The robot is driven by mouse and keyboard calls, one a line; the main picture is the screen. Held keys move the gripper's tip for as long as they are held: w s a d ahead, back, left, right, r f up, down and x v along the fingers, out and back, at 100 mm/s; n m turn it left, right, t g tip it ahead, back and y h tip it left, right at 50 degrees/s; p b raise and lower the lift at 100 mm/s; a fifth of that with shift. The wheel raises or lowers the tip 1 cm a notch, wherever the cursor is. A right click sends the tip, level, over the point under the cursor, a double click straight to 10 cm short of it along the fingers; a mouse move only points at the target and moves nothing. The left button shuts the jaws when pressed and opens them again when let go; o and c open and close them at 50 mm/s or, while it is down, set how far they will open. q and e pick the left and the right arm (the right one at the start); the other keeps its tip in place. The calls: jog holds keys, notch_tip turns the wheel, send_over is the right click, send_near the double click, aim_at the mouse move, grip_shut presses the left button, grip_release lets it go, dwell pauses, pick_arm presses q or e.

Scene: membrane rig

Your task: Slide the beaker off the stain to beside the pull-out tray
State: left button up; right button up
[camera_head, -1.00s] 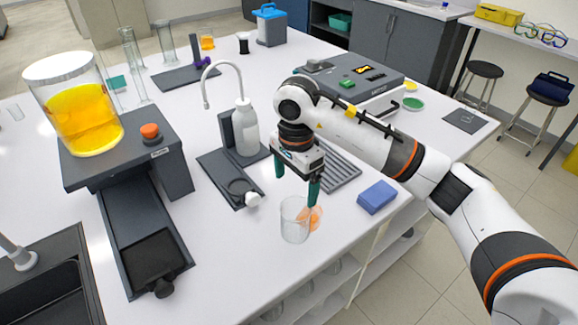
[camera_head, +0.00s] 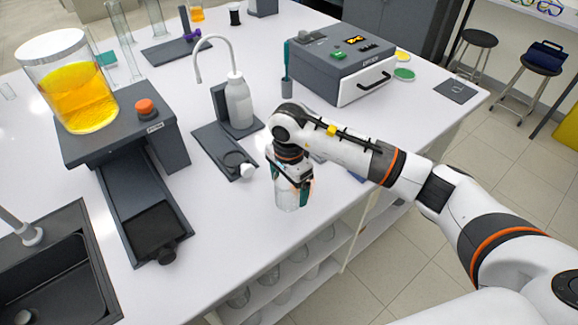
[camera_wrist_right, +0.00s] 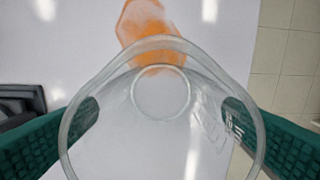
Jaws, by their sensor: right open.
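The clear glass beaker (camera_head: 287,198) stands upright near the table's front edge; in the right wrist view the beaker (camera_wrist_right: 160,95) is seen from above. My right gripper (camera_head: 290,187) is lowered around it, with one green finger on each side; the fingers also flank it in the right wrist view (camera_wrist_right: 160,140). The gripper is open. The orange stain (camera_wrist_right: 145,22) lies beside the beaker, partly seen through its rim. The pull-out tray (camera_head: 155,235) extends from under the dark stand at the left, with a knob at its front. My left gripper is not in view.
A dark stand (camera_head: 172,140) carries a large jar of yellow liquid (camera_head: 78,98). A wash bottle (camera_head: 238,102) stands on a dark base behind the beaker. A sink (camera_head: 45,270) is at the front left. White tabletop is clear between tray and beaker.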

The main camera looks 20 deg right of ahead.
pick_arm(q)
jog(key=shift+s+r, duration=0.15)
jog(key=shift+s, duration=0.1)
pick_arm(e)
jog(key=shift+f, duration=0.85)
